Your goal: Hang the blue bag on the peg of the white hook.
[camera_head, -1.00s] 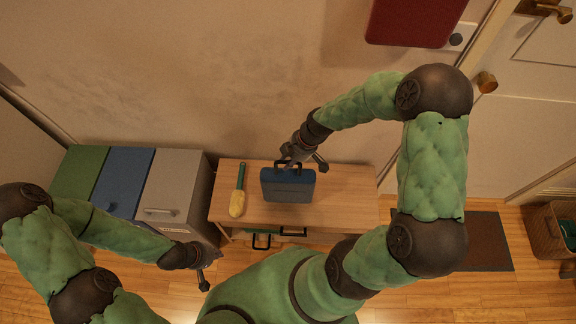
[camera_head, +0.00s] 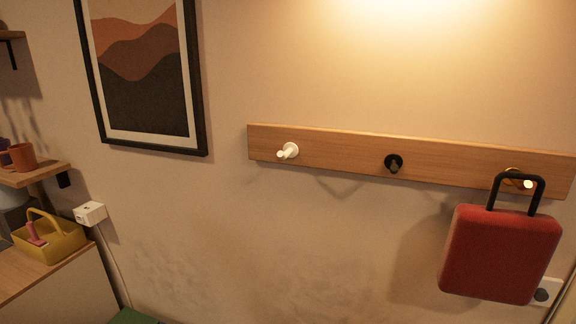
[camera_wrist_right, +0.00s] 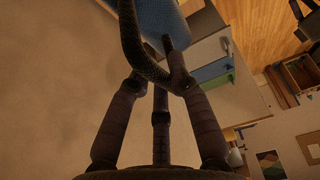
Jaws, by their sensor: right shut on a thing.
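The white hook (camera_head: 288,151) sits at the left end of a wooden wall rail (camera_head: 340,155) in the head view. Its peg is bare and sticks out from the rail. The blue bag (camera_wrist_right: 167,18) shows only in the right wrist view, at the top and partly cut off. Its dark handle (camera_wrist_right: 130,42) runs between the fingers of my right gripper (camera_wrist_right: 163,72), which is shut on it. Neither gripper is in the head view, so the distance from bag to hook cannot be told. A dark shape at the upper right of the wrist view may be my left gripper.
A black hook (camera_head: 394,162) is mid-rail and bare. A red bag (camera_head: 500,252) hangs from the brass hook (camera_head: 519,180) at the right. A framed picture (camera_head: 143,75) is left of the rail. The wall below the white hook is clear.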

